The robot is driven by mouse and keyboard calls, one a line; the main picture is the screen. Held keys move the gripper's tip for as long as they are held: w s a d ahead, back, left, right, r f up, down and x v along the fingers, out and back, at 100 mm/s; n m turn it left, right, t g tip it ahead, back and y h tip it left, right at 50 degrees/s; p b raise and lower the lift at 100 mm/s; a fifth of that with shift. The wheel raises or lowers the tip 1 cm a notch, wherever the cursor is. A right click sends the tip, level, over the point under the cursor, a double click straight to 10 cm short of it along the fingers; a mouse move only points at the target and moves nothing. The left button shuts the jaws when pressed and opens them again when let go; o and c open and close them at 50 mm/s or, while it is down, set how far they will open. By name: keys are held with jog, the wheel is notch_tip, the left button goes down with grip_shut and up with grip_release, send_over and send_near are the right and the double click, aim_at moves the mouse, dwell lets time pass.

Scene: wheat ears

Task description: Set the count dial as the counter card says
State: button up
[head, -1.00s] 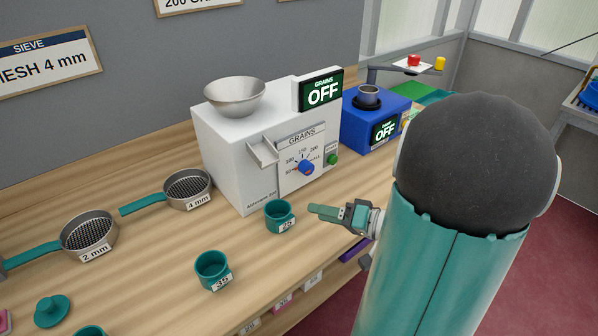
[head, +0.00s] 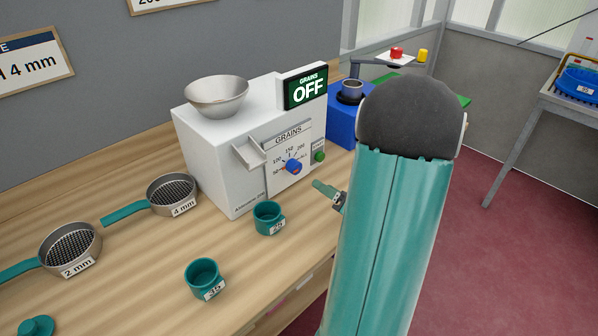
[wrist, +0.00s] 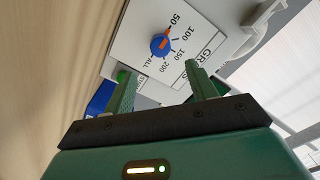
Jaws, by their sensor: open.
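The count dial (head: 294,167) is a blue knob with an orange pointer on the front of the white grain counter (head: 215,150). It also shows in the wrist view (wrist: 160,45), with its pointer towards 50. The scale reads 50, 100, 150, 200 and ALL. The counter's display (head: 306,90) reads OFF. A card (head: 170,4) on the wall is cut by the top edge; only the bottom of "200" shows. My gripper (head: 324,190) is open and empty, in front of and right of the dial. In the wrist view its fingers (wrist: 158,76) stand apart, short of the dial.
A green button (head: 319,156) is right of the dial. A teal cup (head: 268,217) stands below the counter front, another (head: 203,276) nearer. Sieves marked 4 mm (head: 172,193) and 2 mm (head: 70,245) lie left. A blue device (head: 345,125) stands behind, right of the counter.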

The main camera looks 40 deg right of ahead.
aim_at(298, 170)
jog(key=w, duration=0.9)
jog(key=shift+w+a, duration=0.2)
jog(key=shift+w, duration=0.2)
jog(key=c, duration=1)
